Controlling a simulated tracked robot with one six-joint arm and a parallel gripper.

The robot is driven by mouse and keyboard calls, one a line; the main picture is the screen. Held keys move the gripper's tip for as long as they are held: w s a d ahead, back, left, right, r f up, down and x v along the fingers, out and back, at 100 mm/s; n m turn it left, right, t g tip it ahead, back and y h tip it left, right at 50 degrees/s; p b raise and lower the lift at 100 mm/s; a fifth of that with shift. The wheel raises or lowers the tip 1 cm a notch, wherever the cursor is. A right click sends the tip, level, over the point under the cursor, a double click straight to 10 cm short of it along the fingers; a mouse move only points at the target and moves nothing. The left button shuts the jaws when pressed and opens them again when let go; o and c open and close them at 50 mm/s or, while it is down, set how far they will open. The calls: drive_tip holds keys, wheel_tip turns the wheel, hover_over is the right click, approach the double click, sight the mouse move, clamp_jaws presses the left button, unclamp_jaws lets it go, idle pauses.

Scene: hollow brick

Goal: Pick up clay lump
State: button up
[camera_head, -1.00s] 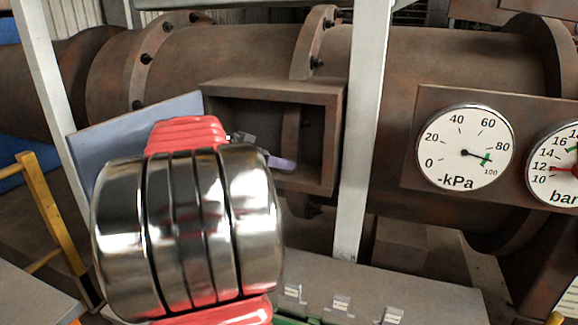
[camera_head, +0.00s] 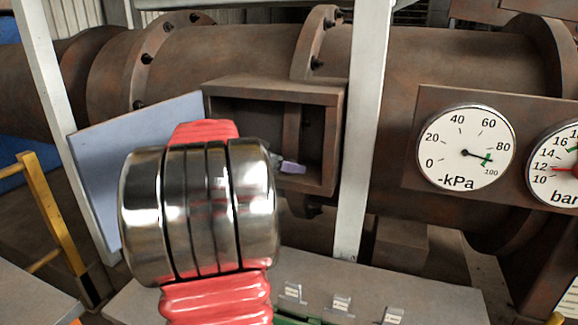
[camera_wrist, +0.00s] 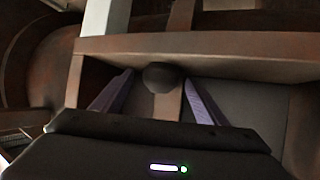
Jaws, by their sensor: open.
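A dark, round lump, likely the clay lump (camera_wrist: 161,77), shows in the wrist view at the mouth of a rusty box. My gripper (camera_wrist: 158,79) is open, with one purple finger on each side of the lump. I see no clear contact between fingers and lump. In the head view my gripper (camera_head: 290,167) is mostly hidden behind my own metal wrist, and only a purple fingertip shows in front of the box opening. I cannot make out the lump in the head view.
The open-fronted rusty box (camera_head: 338,130) sits on a large pipe (camera_head: 230,52). A blue-grey panel (camera_head: 92,150) stands left of it, and a pale post (camera_head: 362,120) stands close to its right. A -kPa gauge (camera_head: 465,147) and a bar gauge (camera_head: 557,165) are further right.

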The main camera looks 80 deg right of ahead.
drive_tip(key=shift+c, duration=0.3)
drive_tip(key=c, duration=1.1)
drive_tip(key=shift+c, duration=0.2)
drive_tip(key=shift+a+r, duration=0.2)
drive_tip(key=shift+r, duration=0.3)
wheel_tip(320, 180, up, 6)
drive_tip(key=shift+r, duration=0.1)
drive_tip(key=w+a, duration=0.2)
drive_tip(key=a, duration=1.7)
drive_tip(key=shift+a, duration=0.25)
